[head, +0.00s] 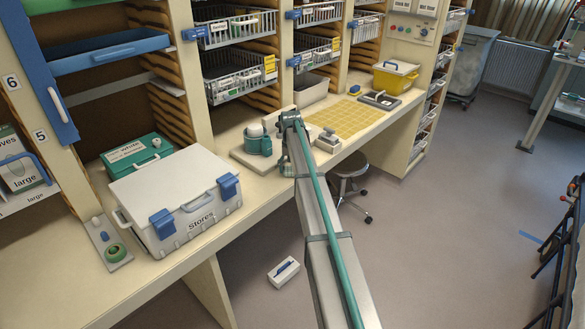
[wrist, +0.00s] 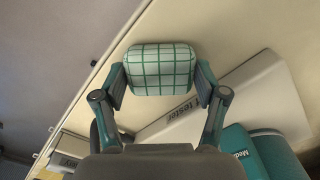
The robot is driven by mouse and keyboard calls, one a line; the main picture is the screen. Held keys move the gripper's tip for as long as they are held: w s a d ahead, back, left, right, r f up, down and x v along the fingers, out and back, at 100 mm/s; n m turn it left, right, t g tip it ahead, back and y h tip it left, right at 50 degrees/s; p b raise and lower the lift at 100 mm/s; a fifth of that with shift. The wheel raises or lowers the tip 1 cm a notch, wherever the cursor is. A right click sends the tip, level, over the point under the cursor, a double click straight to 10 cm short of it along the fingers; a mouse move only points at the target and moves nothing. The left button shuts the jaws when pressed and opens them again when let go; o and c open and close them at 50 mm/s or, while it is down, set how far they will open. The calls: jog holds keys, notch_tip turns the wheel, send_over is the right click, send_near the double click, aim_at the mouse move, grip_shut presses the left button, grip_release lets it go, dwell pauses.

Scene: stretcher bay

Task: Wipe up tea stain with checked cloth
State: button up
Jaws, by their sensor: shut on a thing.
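The checked cloth (wrist: 160,58), white with green lines, is a padded block in the wrist view. My gripper (wrist: 161,78) is shut on it, one finger against each side. Behind the cloth is the cream counter top, also in the head view (head: 238,188); I cannot tell whether the cloth touches it. I cannot make out a tea stain in either view.
A white box marked "tester" (wrist: 180,110) and a teal box (wrist: 247,152) lie close to the gripper in the wrist view. The white Stores box (head: 180,200), teal containers (head: 262,146) and a yellow gridded mat (head: 352,117) are on the counter. A stool (head: 348,172) stands below.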

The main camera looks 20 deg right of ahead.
jog(key=shift+a+r, duration=0.25)
jog(key=shift+r, duration=0.05)
notch_tip(320, 180, up, 2)
jog(key=shift+r+p, duration=0.1)
jog(key=shift+p, duration=0.3)
jog(key=shift+d+r+p, duration=0.25)
jog(key=shift+r+p, duration=0.05)
jog(key=shift+r, duration=0.25)
jog(key=shift+r+p, duration=0.8)
jog(key=shift+r, duration=1.3)
